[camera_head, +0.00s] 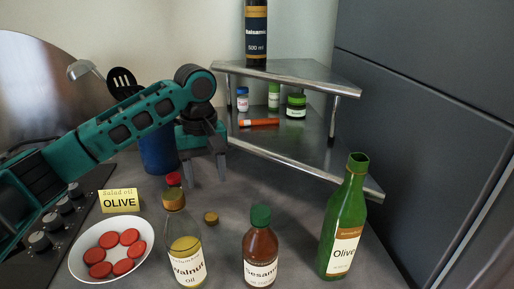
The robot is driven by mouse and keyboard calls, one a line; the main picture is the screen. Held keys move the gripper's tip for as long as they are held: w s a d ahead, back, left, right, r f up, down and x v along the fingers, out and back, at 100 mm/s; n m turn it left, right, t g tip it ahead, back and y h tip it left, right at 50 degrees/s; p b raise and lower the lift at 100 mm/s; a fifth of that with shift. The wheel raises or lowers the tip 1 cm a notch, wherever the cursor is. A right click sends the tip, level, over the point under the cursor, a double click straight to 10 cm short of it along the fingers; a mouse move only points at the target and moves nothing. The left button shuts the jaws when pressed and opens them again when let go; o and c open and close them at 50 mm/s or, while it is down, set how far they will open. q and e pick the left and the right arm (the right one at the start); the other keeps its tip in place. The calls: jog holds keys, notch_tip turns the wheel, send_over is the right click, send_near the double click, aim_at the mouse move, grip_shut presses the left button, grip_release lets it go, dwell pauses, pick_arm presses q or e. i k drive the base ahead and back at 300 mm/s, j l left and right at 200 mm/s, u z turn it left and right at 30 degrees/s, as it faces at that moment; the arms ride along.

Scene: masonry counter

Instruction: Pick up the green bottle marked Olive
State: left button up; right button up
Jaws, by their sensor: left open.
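The green bottle marked Olive (342,222) stands upright on the counter at the right, with a cream label facing me. My left gripper (206,172) points down over the counter behind the other bottles, left of the green bottle and well apart from it. Its two grey fingers are spread and nothing shows between them. My left arm (120,122) reaches in from the left. A yellow card (119,201) reading "Salad oil OLIVE" stands at the left. My right gripper is out of view.
A Walnut oil bottle (183,247) and a Sesame bottle (260,251) stand left of the green bottle. A plate (84,272) holds red slices. A small cap (211,218) lies behind. A metal corner shelf (290,72) with jars and a Balsamic bottle stands at the back.

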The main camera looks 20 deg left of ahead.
aim_at(346, 213)
jog(key=k+j, duration=0.25)
jog(key=k, duration=0.2)
jog(key=k+j, duration=0.25)
jog(key=k, duration=0.25)
jog(key=k+j, duration=0.25)
jog(key=k, duration=0.2)
